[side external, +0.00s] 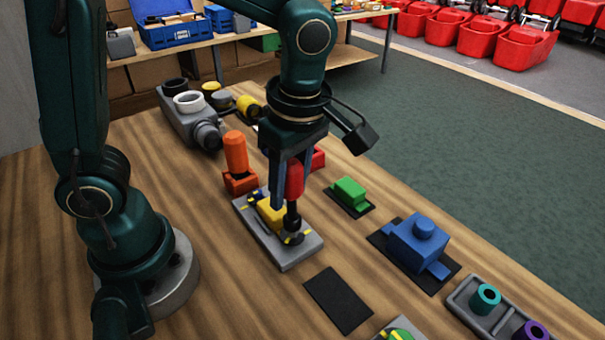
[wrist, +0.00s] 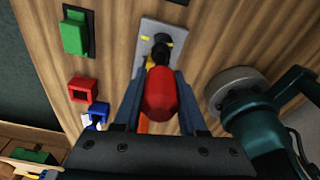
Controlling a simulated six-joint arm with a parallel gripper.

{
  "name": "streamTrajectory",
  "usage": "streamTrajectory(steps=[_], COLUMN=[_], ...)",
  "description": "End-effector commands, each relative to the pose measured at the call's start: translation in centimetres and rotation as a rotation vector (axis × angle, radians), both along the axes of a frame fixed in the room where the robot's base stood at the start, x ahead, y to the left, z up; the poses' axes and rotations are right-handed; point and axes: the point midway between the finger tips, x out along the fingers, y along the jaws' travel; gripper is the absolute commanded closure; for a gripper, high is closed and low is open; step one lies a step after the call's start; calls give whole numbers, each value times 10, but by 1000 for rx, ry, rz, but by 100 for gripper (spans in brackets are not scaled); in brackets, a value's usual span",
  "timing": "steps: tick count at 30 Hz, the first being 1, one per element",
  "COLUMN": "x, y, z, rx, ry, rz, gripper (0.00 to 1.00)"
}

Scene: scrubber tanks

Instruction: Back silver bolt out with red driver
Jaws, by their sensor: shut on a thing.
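The red driver (side external: 294,181) is upright between the fingers of my gripper (side external: 290,190), which is shut on its handle. It also shows in the wrist view (wrist: 161,95). Its dark shaft points down at a dark round part (side external: 293,238) near the front end of a grey plate (side external: 299,254). The plate also shows in the wrist view (wrist: 148,29). A yellow block (side external: 269,214) and yellow marks are on the plate. I cannot make out the silver bolt; the driver and dark part cover that spot. Whether the tip touches a bolt head is not clear.
A red holder (side external: 318,157) stands behind the driver. An orange driver (side external: 236,153) stands in its holder at left. A green block (side external: 350,194) and blue block (side external: 414,243) are to the right. A black mat (side external: 338,300) is bare in front. A grey machine (side external: 190,122) stands behind.

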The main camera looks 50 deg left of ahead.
Motion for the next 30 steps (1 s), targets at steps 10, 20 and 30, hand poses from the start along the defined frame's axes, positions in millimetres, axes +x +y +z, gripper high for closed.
streamTrajectory(steps=[10, 20, 30], x=[2, 2, 4], y=[0, 0, -1], z=[0, 0, 0], rx=[0, 1, 1], ry=[0, -1, 0], rz=[-500, -726, -1171], gripper=[100, 100, 100])
